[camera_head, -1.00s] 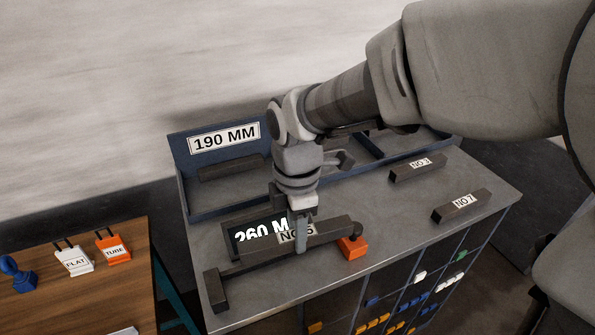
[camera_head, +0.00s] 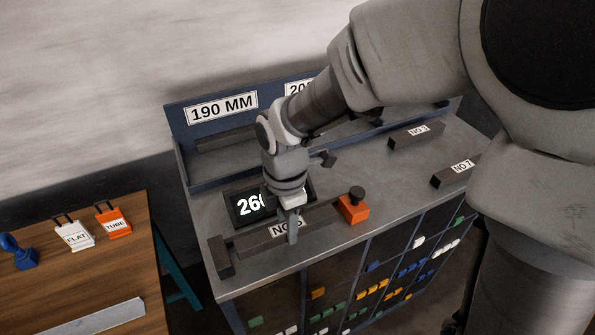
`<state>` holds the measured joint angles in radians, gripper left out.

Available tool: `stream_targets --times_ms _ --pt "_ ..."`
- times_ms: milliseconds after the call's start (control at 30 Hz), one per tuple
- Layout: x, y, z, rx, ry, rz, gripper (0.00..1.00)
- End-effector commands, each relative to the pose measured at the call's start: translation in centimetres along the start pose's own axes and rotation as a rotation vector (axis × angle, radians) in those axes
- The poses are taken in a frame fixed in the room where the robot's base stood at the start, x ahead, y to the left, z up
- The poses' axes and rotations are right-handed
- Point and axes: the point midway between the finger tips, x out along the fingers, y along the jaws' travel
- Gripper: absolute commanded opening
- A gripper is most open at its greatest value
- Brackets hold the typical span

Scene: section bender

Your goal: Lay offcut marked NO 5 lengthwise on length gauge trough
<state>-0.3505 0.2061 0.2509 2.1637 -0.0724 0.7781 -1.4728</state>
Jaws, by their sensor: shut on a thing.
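The offcut marked NO 5 (camera_head: 320,221) is a dark bar with a white label, partly covered by my fingers. My gripper (camera_head: 292,238) points down and is shut on it near its label. The bar runs lengthwise along the length gauge trough, between the dark end block (camera_head: 221,257) at left and the orange slider (camera_head: 353,209) with a black knob at right. I cannot tell whether the bar rests fully in the trough or is slightly above it. The gauge's display (camera_head: 250,204) is partly hidden by my gripper; "26" shows.
A blue rack (camera_head: 182,150) with a 190 MM label stands behind. Offcuts NO 3 (camera_head: 416,135) and NO 7 (camera_head: 456,170) lie on the bench at right. A wooden table (camera_head: 100,275) at left holds FLAT (camera_head: 74,236) and TUBE (camera_head: 114,222) tags and a blue stamp (camera_head: 20,254).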

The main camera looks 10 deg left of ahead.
Motion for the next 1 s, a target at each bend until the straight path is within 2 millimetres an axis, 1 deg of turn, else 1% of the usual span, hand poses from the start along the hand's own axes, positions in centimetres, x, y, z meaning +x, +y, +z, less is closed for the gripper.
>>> stream_targets --times_ms 33,100,167,433,533,567,700,733,1000 --pt "0.9 -0.1 0.0 -0.001 0.000 -0.004 0.00" --pt "2.0 -0.1 0.0 -0.001 0.001 -0.004 0.00" --pt "2.7 -0.1 0.0 -0.001 0.000 -0.003 0.00" --pt "2.8 0.0 0.0 0.000 0.000 0.000 0.00" --pt "3.1 0.0 0.0 0.000 0.000 -0.001 0.00" --pt "3.1 0.0 0.0 -0.001 0.000 -0.002 0.39" --pt "3.0 0.0 0.0 0.000 0.000 -0.002 0.64" --pt "3.0 0.0 0.0 0.000 0.000 -0.002 0.67" --pt "3.0 0.0 0.0 0.000 0.000 -0.001 0.67"
